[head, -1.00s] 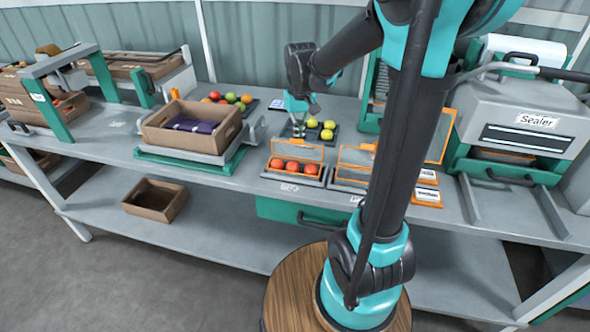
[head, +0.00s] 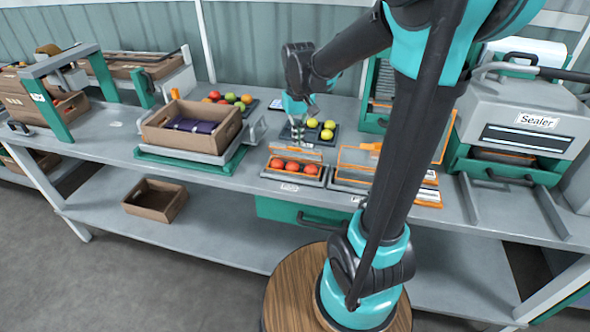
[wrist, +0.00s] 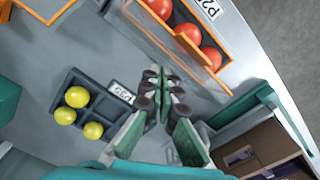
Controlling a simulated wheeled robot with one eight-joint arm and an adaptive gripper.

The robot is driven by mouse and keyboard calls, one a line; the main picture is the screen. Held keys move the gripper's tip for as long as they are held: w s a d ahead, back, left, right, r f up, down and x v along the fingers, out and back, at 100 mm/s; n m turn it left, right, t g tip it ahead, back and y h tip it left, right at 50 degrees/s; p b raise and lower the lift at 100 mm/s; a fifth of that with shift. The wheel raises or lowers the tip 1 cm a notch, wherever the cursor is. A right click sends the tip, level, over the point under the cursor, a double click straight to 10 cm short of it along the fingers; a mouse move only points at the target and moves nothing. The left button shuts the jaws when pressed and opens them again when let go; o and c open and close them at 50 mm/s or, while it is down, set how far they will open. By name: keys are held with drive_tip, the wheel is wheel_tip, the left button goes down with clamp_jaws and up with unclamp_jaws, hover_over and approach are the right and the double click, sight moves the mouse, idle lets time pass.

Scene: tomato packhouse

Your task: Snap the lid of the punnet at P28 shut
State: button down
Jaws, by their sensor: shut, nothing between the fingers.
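The punnet (head: 296,180) with red tomatoes sits near the bench's front edge, left of another punnet. In the wrist view its label (wrist: 209,7) starts with "P2"; the last character is unclear. Its clear, orange-edged lid (head: 297,153) is raised at the back and tilted toward the tomatoes, not lying flat. The lid also shows as a see-through panel in the wrist view (wrist: 180,58). My gripper (head: 298,140) is shut and empty, just behind the lid. The wrist view shows its fingertips (wrist: 165,88) together beside the panel; I cannot tell whether they touch it.
A second punnet (head: 350,184) with a raised lid stands right, partly behind my arm. A brown crate (head: 215,135) on a scale stands left; the sealer (head: 520,120) stands right.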

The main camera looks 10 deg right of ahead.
wheel_tip(320, 180, up, 8)
idle(0.7)
drive_tip(key=shift+s, duration=0.1)
idle(0.3)
